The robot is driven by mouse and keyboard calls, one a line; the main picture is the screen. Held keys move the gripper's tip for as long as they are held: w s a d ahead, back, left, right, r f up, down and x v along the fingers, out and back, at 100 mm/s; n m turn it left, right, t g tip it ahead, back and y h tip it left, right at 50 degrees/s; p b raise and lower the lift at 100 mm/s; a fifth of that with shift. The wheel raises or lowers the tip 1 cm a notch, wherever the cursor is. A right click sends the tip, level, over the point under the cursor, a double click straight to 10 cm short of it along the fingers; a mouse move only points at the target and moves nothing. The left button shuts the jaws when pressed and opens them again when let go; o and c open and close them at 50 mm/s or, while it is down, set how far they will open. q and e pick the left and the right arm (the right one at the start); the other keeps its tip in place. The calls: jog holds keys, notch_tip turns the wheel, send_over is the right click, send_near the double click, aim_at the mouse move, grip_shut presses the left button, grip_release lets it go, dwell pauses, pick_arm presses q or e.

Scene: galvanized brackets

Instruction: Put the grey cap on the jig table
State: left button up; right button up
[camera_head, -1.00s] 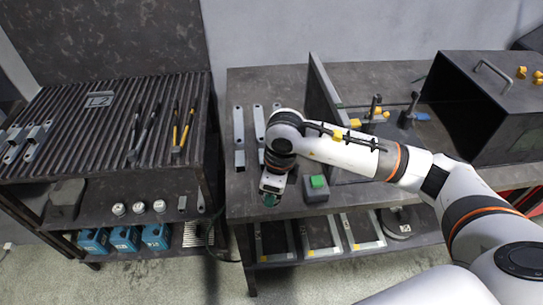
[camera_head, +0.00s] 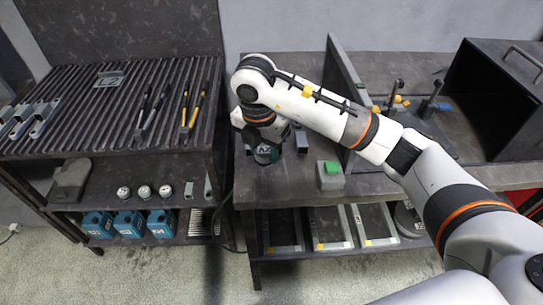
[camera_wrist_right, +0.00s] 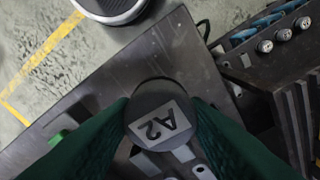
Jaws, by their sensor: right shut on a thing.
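My right gripper (camera_head: 266,155) is over the left part of the dark workbench (camera_head: 290,187), its wrist bent downward. In the right wrist view its green fingers are closed on the round grey cap (camera_wrist_right: 158,112), which has a light label reading A2. I cannot tell which surface is called the jig table. A ribbed dark table (camera_head: 70,125) with an L2 plate stands at the left, apart from the workbench. My left gripper is not in view.
Grey brackets (camera_head: 38,118) and black and yellow tools (camera_head: 190,110) lie on the ribbed table. A grey box with a green button (camera_head: 330,175) is right of my gripper. An upright panel (camera_head: 343,75) stands behind my forearm. Blue bins (camera_head: 128,222) are below.

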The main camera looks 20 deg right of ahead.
aim_at(263, 153)
jog(key=shift+f+p, duration=0.35)
jog(key=shift+f, duration=2.95)
jog(key=o, duration=1)
jog(key=shift+f, duration=0.1)
jog(key=r, duration=0.8)
jog(key=s+a+r, duration=0.1)
jog(key=r, duration=0.3)
jog(key=shift+r, duration=0.1)
